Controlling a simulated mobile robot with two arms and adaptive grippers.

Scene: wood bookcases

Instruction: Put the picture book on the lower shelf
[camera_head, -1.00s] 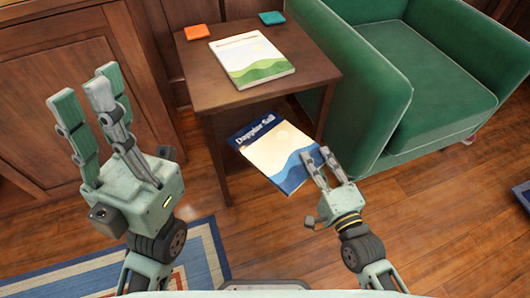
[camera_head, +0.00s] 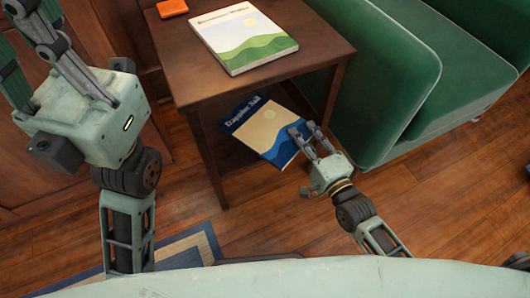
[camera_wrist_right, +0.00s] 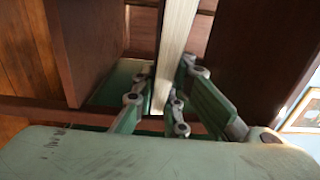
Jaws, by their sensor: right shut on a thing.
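The picture book (camera_head: 268,128), blue and tan with a pale sun and a title, is held face up, its far part under the top of the wooden side table (camera_head: 183,67). It is over the lower shelf (camera_head: 228,158); I cannot tell whether it touches it. My right gripper (camera_head: 303,133) is shut on the book's near right edge, outside the table's front. In the right wrist view the book's pale edge (camera_wrist_right: 178,45) runs between the fingers. My left gripper (camera_head: 22,45) is raised at the upper left, fingers apart and partly cut off, with nothing seen between them.
A green-and-white book (camera_head: 243,38) and an orange block (camera_head: 172,8) lie on the tabletop. A green armchair (camera_head: 385,85) stands close on the right. Table legs flank the opening. Wood floor (camera_head: 265,210) is clear in front; a blue-bordered rug (camera_head: 185,252) lies lower left.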

